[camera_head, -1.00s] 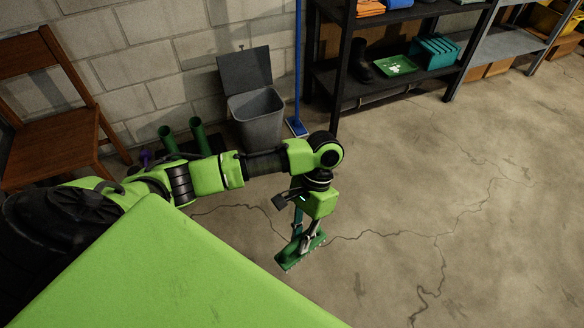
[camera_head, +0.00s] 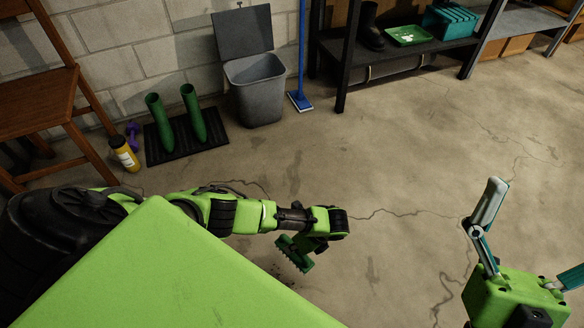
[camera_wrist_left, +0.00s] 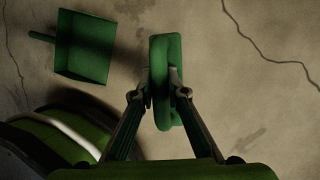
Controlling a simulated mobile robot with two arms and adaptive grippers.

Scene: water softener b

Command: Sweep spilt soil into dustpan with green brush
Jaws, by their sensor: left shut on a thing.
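The green brush (camera_head: 294,254) is low over the floor, below my left forearm in the head view. My left gripper (camera_wrist_left: 160,84) is shut on the brush's green handle (camera_wrist_left: 175,45), seen in the left wrist view. The green dustpan (camera_wrist_left: 83,46) lies on the floor to the left of the brush there; I cannot make it out in the head view. A few dark specks of soil (camera_head: 283,272) show on the floor just below the brush. My right gripper (camera_head: 535,235) is at the lower right, its fingers spread wide and empty.
Green boots (camera_head: 193,113) stand on a black mat near the wall, beside a yellow bottle (camera_head: 124,153). A grey bin (camera_head: 257,92), a blue mop (camera_head: 300,101) and shelving (camera_head: 341,75) line the back. Open floor lies at the centre and right.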

